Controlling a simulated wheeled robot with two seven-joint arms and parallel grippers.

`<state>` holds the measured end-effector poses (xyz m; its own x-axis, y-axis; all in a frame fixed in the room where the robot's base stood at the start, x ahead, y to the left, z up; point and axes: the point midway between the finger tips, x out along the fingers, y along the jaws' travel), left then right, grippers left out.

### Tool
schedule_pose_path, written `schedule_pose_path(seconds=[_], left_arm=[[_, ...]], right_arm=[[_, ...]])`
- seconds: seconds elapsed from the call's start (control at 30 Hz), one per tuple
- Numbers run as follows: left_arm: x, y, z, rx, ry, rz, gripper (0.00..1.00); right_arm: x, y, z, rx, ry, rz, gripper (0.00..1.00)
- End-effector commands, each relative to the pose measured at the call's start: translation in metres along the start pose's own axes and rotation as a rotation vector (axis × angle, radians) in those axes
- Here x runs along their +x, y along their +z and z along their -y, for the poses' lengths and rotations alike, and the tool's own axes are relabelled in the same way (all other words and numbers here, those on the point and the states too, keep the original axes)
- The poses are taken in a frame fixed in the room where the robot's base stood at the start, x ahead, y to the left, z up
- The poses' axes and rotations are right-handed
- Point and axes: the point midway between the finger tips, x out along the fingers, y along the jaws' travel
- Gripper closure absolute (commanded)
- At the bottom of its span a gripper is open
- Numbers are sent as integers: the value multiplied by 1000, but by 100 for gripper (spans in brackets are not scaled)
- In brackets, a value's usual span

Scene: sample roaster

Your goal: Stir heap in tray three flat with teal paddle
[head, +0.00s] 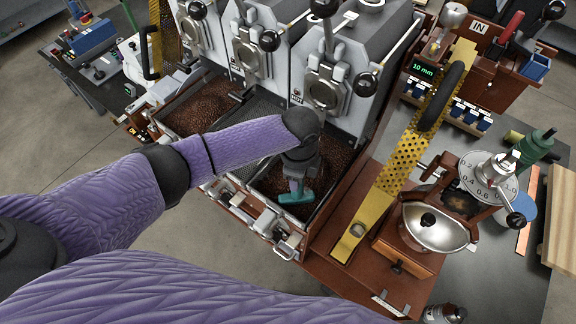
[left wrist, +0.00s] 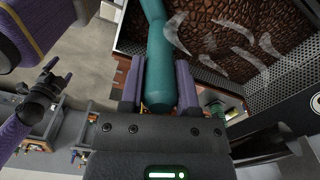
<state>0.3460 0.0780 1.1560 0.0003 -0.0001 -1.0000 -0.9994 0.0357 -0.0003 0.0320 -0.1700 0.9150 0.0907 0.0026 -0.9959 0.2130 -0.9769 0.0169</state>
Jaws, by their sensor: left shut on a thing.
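My left gripper (head: 298,182) is shut on the teal paddle (head: 296,197). It reaches down over the right-hand tray of dark beans, which I take as tray three (head: 284,222). In the left wrist view the paddle's teal handle (left wrist: 157,60) sits between the two purple fingers. The beans (head: 336,160) show around the gripper, and also at the upper right of the wrist view (left wrist: 240,30), with pale curved marks over them. My arm hides part of the tray, and I cannot tell the heap's shape. My right gripper (left wrist: 50,82) seems to show small at the wrist view's left.
Another bean tray (head: 203,108) lies to the left, and a perforated tray lies between, partly behind my arm. Grey roaster units (head: 335,75) with black knobs stand behind. A yellow perforated bar (head: 400,160) and a silver bowl (head: 435,228) stand to the right.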

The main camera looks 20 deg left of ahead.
Motion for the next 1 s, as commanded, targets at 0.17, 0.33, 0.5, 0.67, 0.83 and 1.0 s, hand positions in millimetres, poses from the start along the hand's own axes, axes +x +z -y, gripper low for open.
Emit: schedule_pose_path(seconds=[0.17,0.33,0.5,0.67,0.83,1.0], left_arm=[[0,-10,-4,-1,1,1,100],[0,-8,-3,-2,1,1,100],[0,18,6,-4,-1,2,100],[1,44,14,-3,-1,3,100],[1,60,20,-1,-1,1,100],[0,61,20,0,-1,0,100]], right_arm=[[-4,0,0,0,0,0,7],[-4,0,0,0,0,0,7],[-5,0,0,0,0,0,7],[-2,0,0,0,0,1,7],[1,0,0,0,0,1,7],[0,0,0,0,-1,1,7]])
